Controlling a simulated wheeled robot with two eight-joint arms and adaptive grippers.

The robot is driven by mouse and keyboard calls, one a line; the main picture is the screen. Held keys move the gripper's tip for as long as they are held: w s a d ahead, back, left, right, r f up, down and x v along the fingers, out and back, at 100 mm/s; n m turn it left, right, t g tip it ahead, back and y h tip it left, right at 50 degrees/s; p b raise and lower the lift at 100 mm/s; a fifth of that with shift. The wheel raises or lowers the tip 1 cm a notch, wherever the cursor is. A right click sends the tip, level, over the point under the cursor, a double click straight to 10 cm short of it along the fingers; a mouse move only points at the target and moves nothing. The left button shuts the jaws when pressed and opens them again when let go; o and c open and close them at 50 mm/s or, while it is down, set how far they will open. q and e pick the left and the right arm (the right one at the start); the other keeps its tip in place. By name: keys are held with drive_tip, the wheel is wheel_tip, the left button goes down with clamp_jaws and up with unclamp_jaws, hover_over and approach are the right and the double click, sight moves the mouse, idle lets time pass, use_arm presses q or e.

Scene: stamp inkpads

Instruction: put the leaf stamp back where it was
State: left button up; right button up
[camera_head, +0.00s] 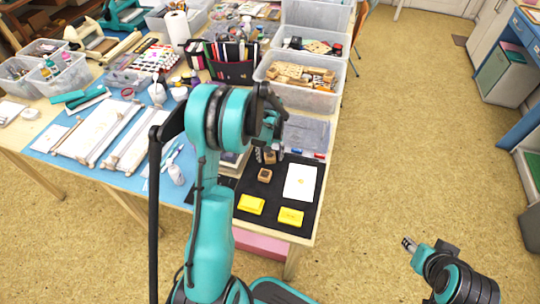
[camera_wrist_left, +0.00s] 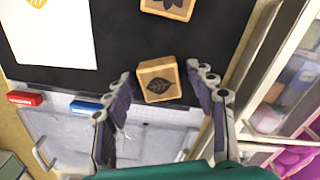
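The leaf stamp (camera_wrist_left: 158,80) is a small wooden block with a dark leaf on top, on the black mat (camera_wrist_left: 120,60) near its edge. In the head view it seems to be the block (camera_head: 270,157) beside my left gripper (camera_head: 272,147). In the left wrist view my left gripper (camera_wrist_left: 160,78) is open, a fingertip on each side of the stamp with small gaps. A second wooden stamp (camera_wrist_left: 168,8) lies further along the mat; it also shows in the head view (camera_head: 265,175). My right gripper (camera_head: 408,243) is over the floor, away from the table; its opening is unclear.
A white card (camera_head: 300,182) and two yellow pads (camera_head: 250,204) (camera_head: 290,216) lie on the mat. Red (camera_wrist_left: 25,98) and blue (camera_wrist_left: 85,107) pieces sit beside a clear plastic box (camera_wrist_left: 120,135) at the mat's edge. Crowded containers fill the table's far side.

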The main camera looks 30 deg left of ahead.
use_arm(q)
drive_tip(key=shift+r, duration=0.25)
wheel_tip(320, 180, up, 11)
drive_tip(key=p, duration=0.4)
drive_tip(key=s+d+r+m+t, duration=0.3)
drive_tip(key=s+d+r, duration=0.55)
drive_tip(key=r, duration=0.25)
drive_tip(key=s+d+r+m+t, duration=0.1)
drive_tip(key=s+d+m+t, duration=0.3)
drive_tip(key=s+d, duration=0.3)
drive_tip(key=s, duration=0.3)
drive_tip(key=shift+s+r, duration=0.2)
drive_tip(key=shift+r, duration=0.05)
drive_tip(key=shift+a, duration=0.1)
